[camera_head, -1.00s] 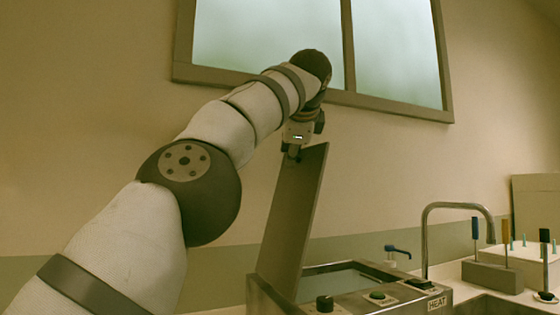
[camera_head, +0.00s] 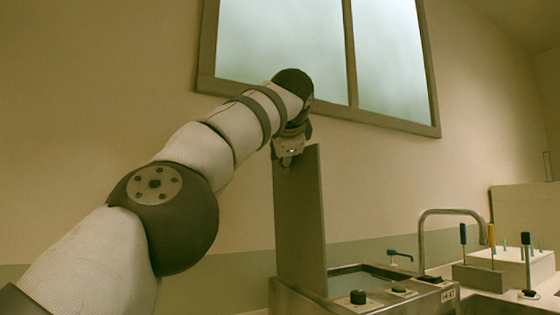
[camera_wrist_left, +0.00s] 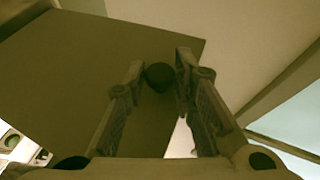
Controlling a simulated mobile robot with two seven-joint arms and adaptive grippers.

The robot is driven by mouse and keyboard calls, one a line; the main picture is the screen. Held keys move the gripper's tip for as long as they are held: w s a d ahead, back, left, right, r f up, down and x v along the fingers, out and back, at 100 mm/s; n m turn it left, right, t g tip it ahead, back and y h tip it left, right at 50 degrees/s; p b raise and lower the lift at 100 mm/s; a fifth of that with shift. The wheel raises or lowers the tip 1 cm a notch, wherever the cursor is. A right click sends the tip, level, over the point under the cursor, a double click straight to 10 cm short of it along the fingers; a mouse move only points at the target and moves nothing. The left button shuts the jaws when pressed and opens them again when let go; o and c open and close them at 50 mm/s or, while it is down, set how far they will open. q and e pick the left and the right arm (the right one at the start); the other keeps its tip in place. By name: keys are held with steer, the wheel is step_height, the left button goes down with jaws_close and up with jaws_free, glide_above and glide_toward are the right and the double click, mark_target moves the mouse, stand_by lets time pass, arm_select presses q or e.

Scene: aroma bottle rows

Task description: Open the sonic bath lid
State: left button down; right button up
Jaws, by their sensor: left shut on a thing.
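The sonic bath (camera_head: 336,299) is a metal box at the lower middle of the head view, with its basin partly exposed. Its flat grey lid (camera_head: 300,225) stands nearly upright at the bath's left side. My left gripper (camera_head: 288,163) is at the lid's top end. In the left wrist view, the lid (camera_wrist_left: 70,85) spreads behind the fingers of my left gripper (camera_wrist_left: 158,85). They are shut on a dark round knob (camera_wrist_left: 158,77) on the lid. The exact finger contact is too dark to see clearly. My right gripper is not in view.
A grey block with coloured-handled tools (camera_head: 480,276) and a white rack (camera_head: 525,262) stand farther right. A window is on the wall above.

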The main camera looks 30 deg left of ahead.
arm_select(q)
steer(key=shift+r, duration=0.1)
steer(key=c, duration=1.4)
jaws_free()
steer(key=v, duration=1.2)
